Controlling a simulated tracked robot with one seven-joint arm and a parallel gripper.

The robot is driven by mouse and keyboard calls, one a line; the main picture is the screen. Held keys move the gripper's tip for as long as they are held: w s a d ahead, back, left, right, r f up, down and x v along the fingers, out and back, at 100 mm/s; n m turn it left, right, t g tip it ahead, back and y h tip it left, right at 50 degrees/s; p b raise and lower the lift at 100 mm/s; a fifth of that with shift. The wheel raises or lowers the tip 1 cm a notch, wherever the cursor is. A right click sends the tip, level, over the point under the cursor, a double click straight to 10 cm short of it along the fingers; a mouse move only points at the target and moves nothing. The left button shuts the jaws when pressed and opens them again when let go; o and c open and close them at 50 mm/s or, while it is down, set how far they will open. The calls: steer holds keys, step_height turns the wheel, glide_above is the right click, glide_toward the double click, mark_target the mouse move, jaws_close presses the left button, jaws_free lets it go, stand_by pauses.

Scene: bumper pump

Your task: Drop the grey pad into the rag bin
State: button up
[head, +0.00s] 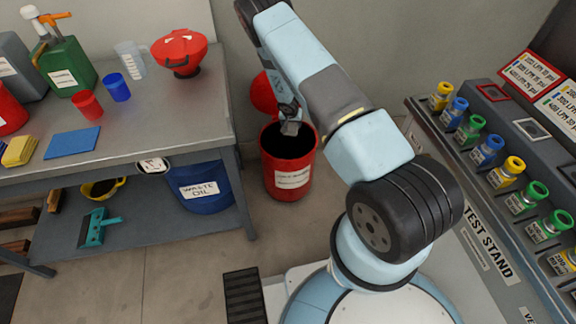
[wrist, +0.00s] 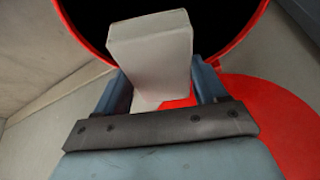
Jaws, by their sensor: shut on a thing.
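The grey pad (wrist: 152,55) is held between the two fingers of my gripper (wrist: 160,85) in the wrist view. It overlaps the dark opening of the red rag bin (wrist: 66,18), whose rim curves around behind it. In the head view my gripper (head: 290,120) is over the mouth of the red bin (head: 288,180), near its back edge, and the pad (head: 290,128) shows as a small grey piece there. The bin stands on the floor with a white label on its front. Its inside is dark and its contents cannot be seen.
The bin's round red lid (head: 264,92) is raised behind it. A workbench (head: 150,150) stands on the left, with a blue waste oil drum (head: 203,188) beneath. The test stand (head: 480,225) with several coloured fittings is on the right. Floor in front of the bin is clear.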

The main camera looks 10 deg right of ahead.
steer(key=shift+f, duration=0.4)
steer(key=o, duration=1.3)
steer(key=shift+c, duration=0.2)
steer(key=v, duration=1.3)
steer(key=shift+r, duration=0.3)
steer(key=shift+s, duration=0.1)
